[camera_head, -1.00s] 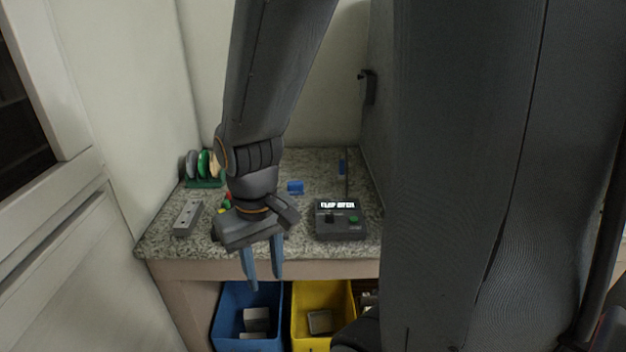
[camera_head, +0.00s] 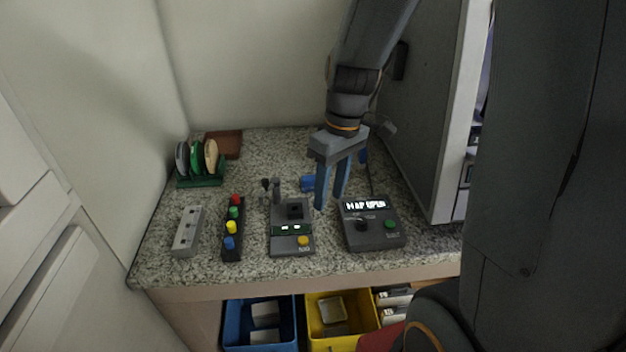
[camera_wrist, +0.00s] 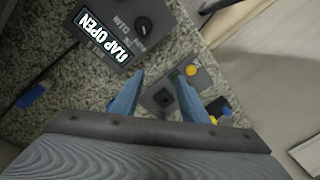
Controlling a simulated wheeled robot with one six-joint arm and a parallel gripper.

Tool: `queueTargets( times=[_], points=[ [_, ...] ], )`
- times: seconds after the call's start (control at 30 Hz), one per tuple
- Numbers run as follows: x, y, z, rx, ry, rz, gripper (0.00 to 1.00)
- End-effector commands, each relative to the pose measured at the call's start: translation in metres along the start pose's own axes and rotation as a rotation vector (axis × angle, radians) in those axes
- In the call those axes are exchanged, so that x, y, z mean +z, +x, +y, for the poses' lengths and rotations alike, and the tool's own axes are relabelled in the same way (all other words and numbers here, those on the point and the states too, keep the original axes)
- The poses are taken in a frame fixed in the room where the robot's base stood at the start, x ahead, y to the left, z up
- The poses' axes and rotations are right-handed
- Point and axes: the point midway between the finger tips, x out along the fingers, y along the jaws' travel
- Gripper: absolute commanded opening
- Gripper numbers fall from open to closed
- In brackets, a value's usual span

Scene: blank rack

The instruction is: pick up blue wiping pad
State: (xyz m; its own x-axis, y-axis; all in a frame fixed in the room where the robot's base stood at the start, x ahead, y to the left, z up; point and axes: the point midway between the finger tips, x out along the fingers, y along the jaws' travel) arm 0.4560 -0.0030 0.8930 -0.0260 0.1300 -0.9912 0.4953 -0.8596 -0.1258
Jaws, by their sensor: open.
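A small blue block (camera_head: 307,183) lies on the speckled counter, just left of my gripper's fingers in the head view. A second small blue piece (camera_head: 363,156) is farther back by the right wall, partly behind my arm; a blue piece also shows at the left in the wrist view (camera_wrist: 30,96). I cannot tell which one is the wiping pad. My gripper (camera_head: 329,200) points down with its blue fingers apart and nothing between them. In the wrist view its fingertips (camera_wrist: 159,78) hang over the counter and the devices.
A dark box with a lit display (camera_head: 374,225) stands in front right of my gripper. A device with a yellow button (camera_head: 291,243), a colored-button strip (camera_head: 232,230), a grey strip (camera_head: 187,232) and a green disc rack (camera_head: 202,181) stand leftward. Blue (camera_head: 232,325) and yellow bins (camera_head: 343,340) sit below.

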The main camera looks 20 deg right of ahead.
Motion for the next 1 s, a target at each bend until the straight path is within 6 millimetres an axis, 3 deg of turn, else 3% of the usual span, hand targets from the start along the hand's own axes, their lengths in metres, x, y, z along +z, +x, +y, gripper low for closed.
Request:
queueTargets(
  times=[0.3, 0.5, 0.73, 1.0],
  points=[
    [-0.073, -0.006, 0.060, -0.095, -0.574, 0.133, 0.41],
    [-0.103, -0.006, 0.087, -0.099, -0.838, 0.224, 0.41],
    [-0.115, -0.001, 0.096, -0.093, -0.951, 0.263, 0.41],
    [-0.119, 0.025, 0.090, -0.093, -0.954, 0.263, 0.41]
  ],
)
